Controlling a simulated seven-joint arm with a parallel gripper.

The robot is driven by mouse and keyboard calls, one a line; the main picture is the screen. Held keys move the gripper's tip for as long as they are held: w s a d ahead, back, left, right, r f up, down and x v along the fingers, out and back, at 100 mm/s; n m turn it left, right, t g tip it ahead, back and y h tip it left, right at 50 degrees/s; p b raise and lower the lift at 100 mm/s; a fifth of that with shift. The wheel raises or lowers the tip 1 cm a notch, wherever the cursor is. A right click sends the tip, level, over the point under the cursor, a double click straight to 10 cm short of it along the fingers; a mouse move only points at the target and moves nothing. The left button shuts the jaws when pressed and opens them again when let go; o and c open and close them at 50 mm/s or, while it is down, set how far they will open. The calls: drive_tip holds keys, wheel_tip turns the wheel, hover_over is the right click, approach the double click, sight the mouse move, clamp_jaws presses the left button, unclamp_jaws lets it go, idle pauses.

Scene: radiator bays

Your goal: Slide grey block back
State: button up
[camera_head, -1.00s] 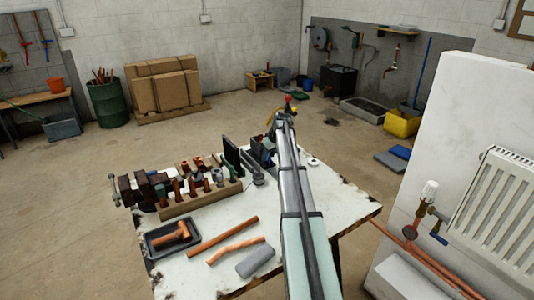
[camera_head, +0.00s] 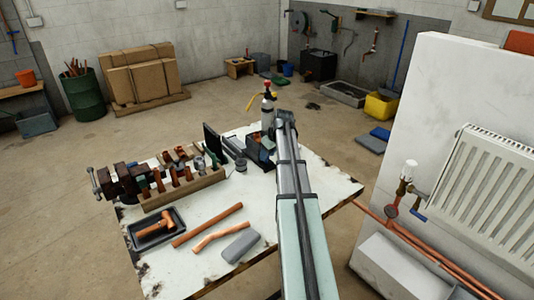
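A grey block (camera_head: 240,246) with rounded edges lies flat on the white worn table (camera_head: 207,275), near its front edge. It is left of my arm and to the right of two copper pipe pieces. My arm reaches away from the camera over the right part of the table. Its far end, with my gripper, is near the back of the table beside a dark box. The fingers cannot be made out, so I cannot tell whether they are open or shut. The gripper is well beyond the block and apart from it.
A black tray (camera_head: 133,237) holds a copper-coloured mallet. A wooden rack (camera_head: 183,189) of fittings, a vise (camera_head: 122,180) and a torch bottle (camera_head: 268,112) stand farther back. A radiator (camera_head: 490,190) is at right.

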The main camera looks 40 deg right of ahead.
drive_tip(key=v, duration=1.3)
drive_tip(key=shift+s+r, duration=0.2)
drive_tip(key=shift+r, duration=0.2)
drive_tip(key=shift+w, duration=0.1)
